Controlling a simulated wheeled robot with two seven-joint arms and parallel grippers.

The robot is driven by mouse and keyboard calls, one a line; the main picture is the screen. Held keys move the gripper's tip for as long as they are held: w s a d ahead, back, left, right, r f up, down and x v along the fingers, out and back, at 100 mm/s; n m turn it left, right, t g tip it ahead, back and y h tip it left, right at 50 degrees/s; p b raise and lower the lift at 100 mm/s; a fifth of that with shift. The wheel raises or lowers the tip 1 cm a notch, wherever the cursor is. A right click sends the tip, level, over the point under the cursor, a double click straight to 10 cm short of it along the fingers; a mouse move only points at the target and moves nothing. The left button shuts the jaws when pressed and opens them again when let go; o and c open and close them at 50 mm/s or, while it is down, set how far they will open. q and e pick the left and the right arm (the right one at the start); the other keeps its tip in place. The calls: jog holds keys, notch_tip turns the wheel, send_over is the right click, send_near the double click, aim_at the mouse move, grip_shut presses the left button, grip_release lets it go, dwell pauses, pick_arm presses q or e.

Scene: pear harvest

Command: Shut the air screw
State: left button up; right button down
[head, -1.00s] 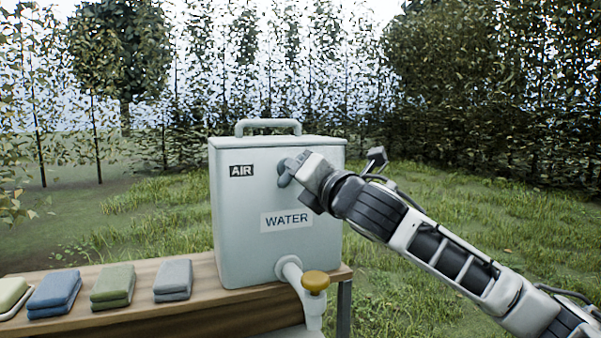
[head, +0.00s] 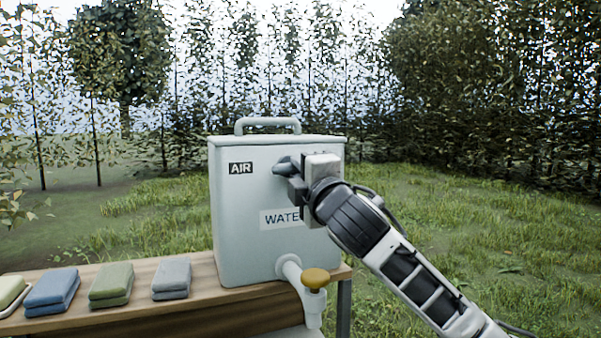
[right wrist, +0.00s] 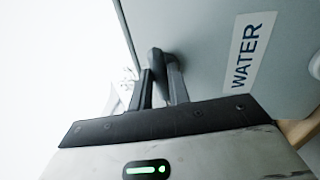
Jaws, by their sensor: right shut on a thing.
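The air screw (head: 284,167) is a dark grey knob on the front of the pale water tank (head: 235,215), just right of the black "AIR" label (head: 241,168). My right gripper (head: 290,174) is at the screw, reaching in from the right. In the right wrist view the two fingers (right wrist: 160,88) are closed around the grey screw (right wrist: 157,60), against the tank wall. In the head view the gripper body hides part of the screw and the end of the "WATER" label (head: 280,219). My left gripper is not in view.
A tap with a yellow handle (head: 315,278) sticks out low on the tank's front. Folded blue (head: 52,288), green (head: 111,284) and grey (head: 172,277) cloths lie on the wooden bench (head: 130,317) to the left. Open grass lies to the right.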

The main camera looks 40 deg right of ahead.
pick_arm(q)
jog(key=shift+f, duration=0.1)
pick_arm(e)
jog(key=shift+m, duration=0.5)
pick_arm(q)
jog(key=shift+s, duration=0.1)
pick_arm(e)
jog(key=c, duration=1.3)
grip_release()
jog(key=shift+s+f, duration=0.1)
pick_arm(q)
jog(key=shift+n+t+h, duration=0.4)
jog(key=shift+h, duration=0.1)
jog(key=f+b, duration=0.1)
jog(key=b, duration=0.3)
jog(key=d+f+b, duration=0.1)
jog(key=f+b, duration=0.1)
jog(key=b, duration=0.2)
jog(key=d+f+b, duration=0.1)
jog(key=b, duration=0.3)
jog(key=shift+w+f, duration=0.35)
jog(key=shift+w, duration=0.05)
pick_arm(e)
jog(key=v, duration=1.5)
jog(key=shift+s+a+f, duration=0.1)
jog(key=shift+s+a, duration=0.05)
jog(key=shift+s, duration=0.2)
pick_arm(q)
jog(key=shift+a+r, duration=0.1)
